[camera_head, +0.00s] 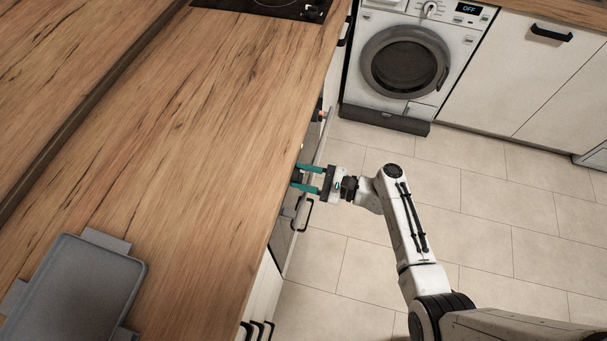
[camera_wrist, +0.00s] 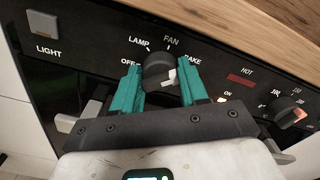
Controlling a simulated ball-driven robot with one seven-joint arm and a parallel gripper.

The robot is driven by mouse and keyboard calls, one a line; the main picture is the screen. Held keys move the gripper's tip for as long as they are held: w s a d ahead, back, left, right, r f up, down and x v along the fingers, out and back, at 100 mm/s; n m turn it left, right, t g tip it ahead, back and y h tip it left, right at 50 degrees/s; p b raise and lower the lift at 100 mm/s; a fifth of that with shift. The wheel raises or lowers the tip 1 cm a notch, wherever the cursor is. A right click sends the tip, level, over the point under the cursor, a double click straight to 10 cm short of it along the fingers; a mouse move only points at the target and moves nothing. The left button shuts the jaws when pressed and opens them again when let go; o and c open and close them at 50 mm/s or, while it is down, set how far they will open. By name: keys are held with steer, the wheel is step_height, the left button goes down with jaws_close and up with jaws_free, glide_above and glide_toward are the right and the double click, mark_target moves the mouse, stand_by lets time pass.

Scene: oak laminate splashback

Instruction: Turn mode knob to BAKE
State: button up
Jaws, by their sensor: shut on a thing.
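The mode knob (camera_wrist: 157,68) is a dark round knob on the black oven panel (camera_wrist: 75,50) in the wrist view. The labels OFF, LAMP, FAN and BAKE run around it from left to right, with BAKE at its upper right. My gripper (camera_wrist: 161,76) has its teal fingers on either side of the knob, shut on it. A pale mark shows on the knob's lower right side; I cannot tell surely which label it points to. In the head view my gripper (camera_head: 298,176) reaches the cabinet front under the worktop edge, which hides the knob.
A second knob (camera_wrist: 288,112) sits at the right of the panel, past a red HOT light (camera_wrist: 241,80). A LIGHT switch (camera_wrist: 46,24) is at the left. A bar handle (camera_head: 321,140) runs close by my gripper. The tiled floor (camera_head: 500,220) is clear.

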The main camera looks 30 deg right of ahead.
steer(key=shift+f, duration=0.1)
steer(key=o, duration=1.1)
steer(key=shift+c, duration=0.2)
steer(key=shift+s+d, duration=0.1)
steer(key=b+v, duration=0.1)
steer(key=v, duration=0.9)
steer(key=shift+s+d+b, duration=0.2)
steer(key=shift+b, duration=0.15)
steer(key=s+a+f+n+g+h, duration=0.2)
steer(key=s+a+n+g+h, duration=0.1)
steer(key=s+n+g, duration=0.25)
steer(key=s+a+f+n+g+h, duration=0.2)
steer(key=s+f+n+g, duration=0.1)
steer(key=s+n+g, duration=0.3)
steer(key=s+d+r+n+h, duration=0.4)
steer(key=s+r+n+h, duration=0.3)
steer(key=r+n+h, duration=0.1)
steer(key=shift+s+d+r+n, duration=0.2)
steer(key=shift+d+r+n, duration=0.1)
steer(key=shift+d+n, duration=0.15)
